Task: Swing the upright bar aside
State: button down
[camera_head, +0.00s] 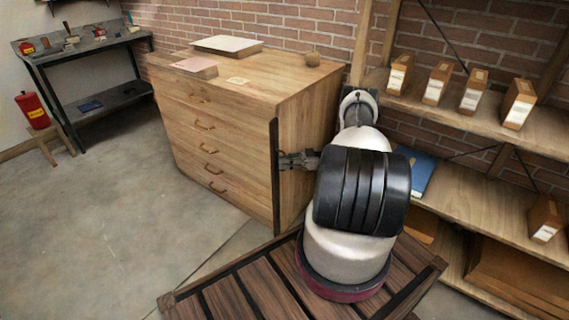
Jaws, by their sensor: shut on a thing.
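The upright bar (274,190) is a dark, narrow vertical strip at the right front edge of the wooden drawer cabinet (310,130). It stands upright along the cabinet's corner, beside the drawer fronts. My gripper (283,160) reaches in from the right, level with the bar's middle, and is shut on the bar. The fingertips are small in this view, and the exact contact is hard to make out. My white and black arm hides part of the cabinet's right side.
A shelf unit (480,125) with several boxes and a blue book (419,174) stands close on the right. A slatted wooden surface (240,290) lies at the front. A dark workbench (90,48) and a red extinguisher (33,110) are far left. The floor (100,220) left of the cabinet is clear.

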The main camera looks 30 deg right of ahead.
jog(key=shift+r, duration=0.1)
jog(key=c, duration=1.8)
grip_release()
jog(key=shift+w, duration=0.1)
jog(key=shift+c, duration=0.2)
jog(key=v, duration=1.2)
jog(key=shift+a, duration=0.1)
